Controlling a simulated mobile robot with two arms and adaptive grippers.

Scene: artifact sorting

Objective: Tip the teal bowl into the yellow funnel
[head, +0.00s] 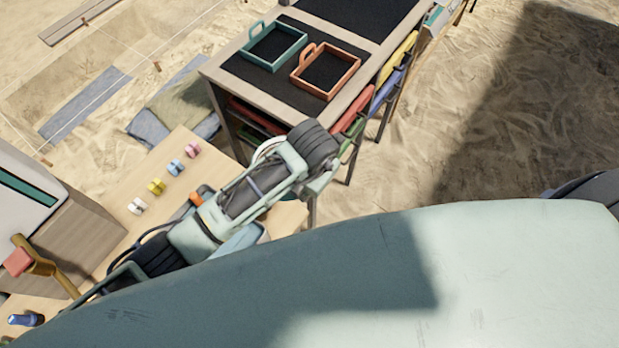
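I cannot make out a teal bowl or a yellow funnel in the head view. One of my arms crosses the middle of the view over the light wooden table, and a large pale green part of my own body fills the bottom right. I see no gripper fingertips. A white round rim (266,149) shows partly behind the arm; I cannot tell what it belongs to. A pale blue thing (243,238) is partly hidden below the arm.
The wooden table (118,243) holds several small coloured pieces (156,187) in a row. A grey and wooden box (75,240) stands at left. A farther table (222,84) carries a teal tray (273,45) and an orange tray (325,70). Sand lies open at right.

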